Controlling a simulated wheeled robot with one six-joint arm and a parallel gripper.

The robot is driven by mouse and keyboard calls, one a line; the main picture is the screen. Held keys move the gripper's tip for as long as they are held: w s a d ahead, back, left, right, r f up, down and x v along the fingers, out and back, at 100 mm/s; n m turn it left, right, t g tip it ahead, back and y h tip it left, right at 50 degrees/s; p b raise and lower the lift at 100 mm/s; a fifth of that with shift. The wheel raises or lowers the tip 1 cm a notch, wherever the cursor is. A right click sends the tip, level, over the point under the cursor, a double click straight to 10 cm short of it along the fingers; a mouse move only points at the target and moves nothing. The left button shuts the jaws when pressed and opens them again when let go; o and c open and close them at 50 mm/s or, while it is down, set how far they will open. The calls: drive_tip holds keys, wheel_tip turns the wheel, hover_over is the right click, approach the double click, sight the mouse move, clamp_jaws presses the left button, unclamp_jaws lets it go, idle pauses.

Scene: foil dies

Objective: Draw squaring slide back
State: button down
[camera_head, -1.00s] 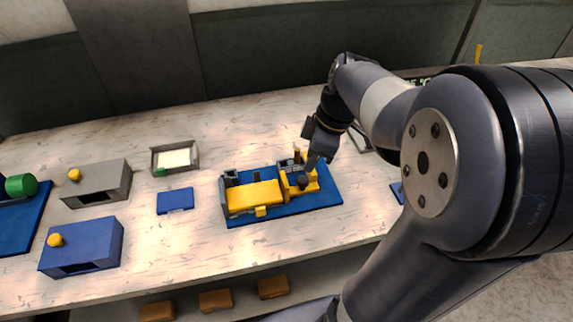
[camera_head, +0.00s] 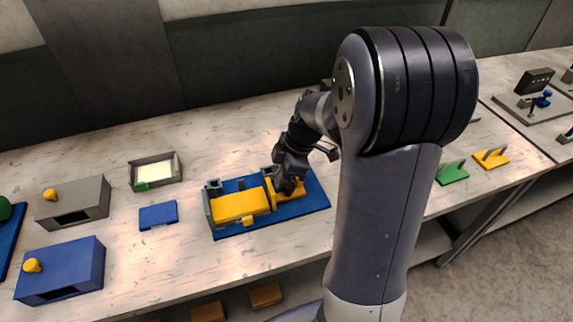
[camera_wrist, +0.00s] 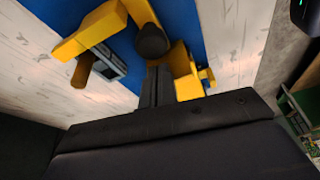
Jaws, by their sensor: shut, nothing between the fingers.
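A blue fixture plate (camera_head: 318,203) lies on the bench in the head view. A large yellow block (camera_head: 236,206) sits on its left part. A smaller yellow slide piece (camera_head: 297,193) is at its right, close to the block; this looks like the squaring slide. Its dark knob (camera_wrist: 152,42) shows in the wrist view, beside yellow parts (camera_wrist: 187,72). My gripper (camera_head: 287,187) is low over the slide and hides the knob in the head view. In the wrist view my gripper's fingers (camera_wrist: 158,85) are together and empty, close to the knob; contact cannot be told.
A blue pad (camera_head: 158,215), a grey tray (camera_head: 156,172), a grey box (camera_head: 73,202) and a blue box (camera_head: 60,271) stand to the left. Green (camera_head: 452,174) and yellow (camera_head: 491,158) stands are at the right. The bench in front of the fixture is clear.

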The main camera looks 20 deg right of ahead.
sight(289, 183)
drive_tip(key=shift+a+f, duration=0.15)
drive_tip(key=shift+f, duration=0.25)
drive_tip(key=shift+d+b, duration=0.75)
drive_tip(key=shift+d, duration=0.85)
drive_tip(key=shift+r, duration=0.1)
